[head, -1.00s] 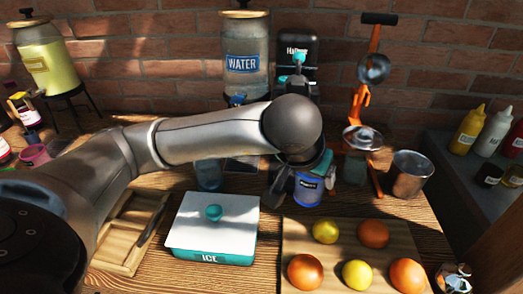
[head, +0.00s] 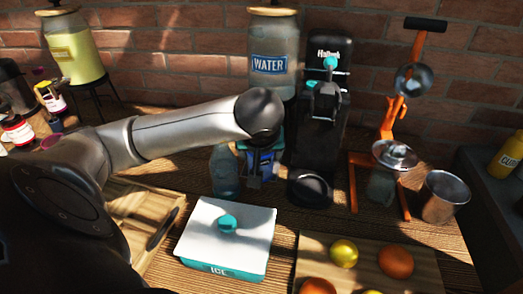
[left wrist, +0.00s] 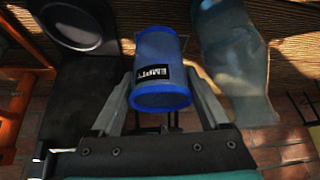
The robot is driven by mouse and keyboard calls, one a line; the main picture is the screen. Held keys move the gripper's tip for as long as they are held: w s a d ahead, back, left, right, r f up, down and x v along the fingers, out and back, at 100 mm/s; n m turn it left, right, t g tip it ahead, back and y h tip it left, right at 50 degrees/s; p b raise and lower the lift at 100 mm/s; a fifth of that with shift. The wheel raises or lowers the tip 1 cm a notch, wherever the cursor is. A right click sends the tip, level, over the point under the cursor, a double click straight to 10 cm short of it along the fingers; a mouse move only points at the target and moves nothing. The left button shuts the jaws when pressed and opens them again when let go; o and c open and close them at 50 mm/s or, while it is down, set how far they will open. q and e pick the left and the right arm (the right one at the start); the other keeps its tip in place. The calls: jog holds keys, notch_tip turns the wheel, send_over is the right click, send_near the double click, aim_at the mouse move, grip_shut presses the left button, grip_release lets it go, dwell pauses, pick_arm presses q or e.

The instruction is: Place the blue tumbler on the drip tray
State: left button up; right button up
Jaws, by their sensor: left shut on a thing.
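My left gripper (left wrist: 165,92) is shut on the blue tumbler (left wrist: 158,65), which has bright blue rims and a dark label; the tumbler also shows in the head view (head: 262,172). There it stands roughly upright in front of the water dispenser (head: 270,62), between a bluish clear bottle (head: 224,172) and the black mixer (head: 323,120). I cannot tell whether its base touches anything. My right gripper is not in view.
The mixer's round black base (head: 310,187) is close on the right, and the bottle is close on the left. A white ice box (head: 232,232) stands in front. An orange press (head: 393,150) and a metal cup (head: 443,195) stand farther right, behind a fruit board (head: 450,270).

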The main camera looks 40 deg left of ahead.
pick_arm(q)
jog(key=w+a+f, duration=0.2)
jog(key=w+a, duration=0.1)
jog(key=w, duration=0.1)
jog(key=shift+w+a+f, duration=0.1)
jog(key=shift+a+f, duration=0.1)
jog(key=shift+f, duration=0.2)
jog(key=shift+w+a+f+b, duration=0.3)
jog(key=shift+w+a+f, duration=0.45)
jog(key=shift+w+f, duration=0.2)
jog(key=shift+f, duration=0.2)
jog(key=o, duration=1.2)
jog(key=shift+r, duration=0.1)
jog(key=shift+s+r, duration=0.1)
jog(key=shift+r, duration=0.15)
jog(key=p+v, duration=0.1)
jog(key=v, duration=1)
jog(key=shift+s+d+r, duration=0.2)
jog(key=shift+r, duration=0.05)
